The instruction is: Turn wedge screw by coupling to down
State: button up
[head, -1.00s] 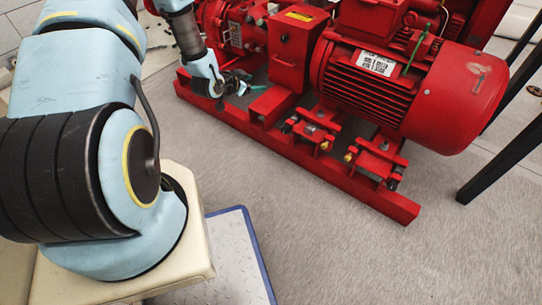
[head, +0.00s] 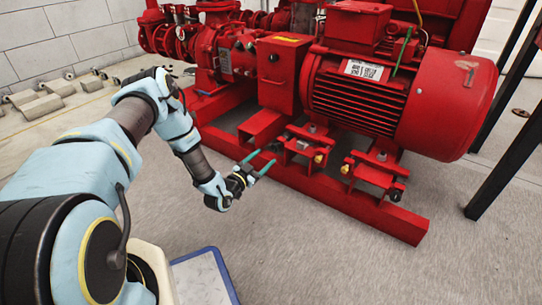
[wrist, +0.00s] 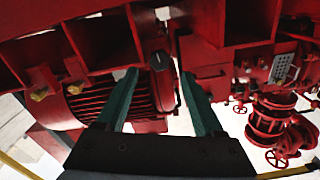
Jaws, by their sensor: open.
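My gripper (head: 260,163) has two teal fingers, which stand apart and empty just in front of the red base rail, near the left motor mount. I cannot tell for certain which is the wedge screw. The wrist view also shows brass-coloured bolts (wrist: 41,92) at the left.
The red motor (head: 400,90) stands above the mounts. A second mount (head: 374,171) lies right on the base rail (head: 330,193). Black posts (head: 510,155) stand at the right. Valves (wrist: 275,125) show at the wrist view's right.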

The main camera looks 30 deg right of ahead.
aim_at(274, 148)
jog(key=b+x, duration=0.1)
jog(key=x, duration=0.5)
jog(key=shift+b, duration=0.4)
jog(key=shift+c, duration=0.2)
grip_shut()
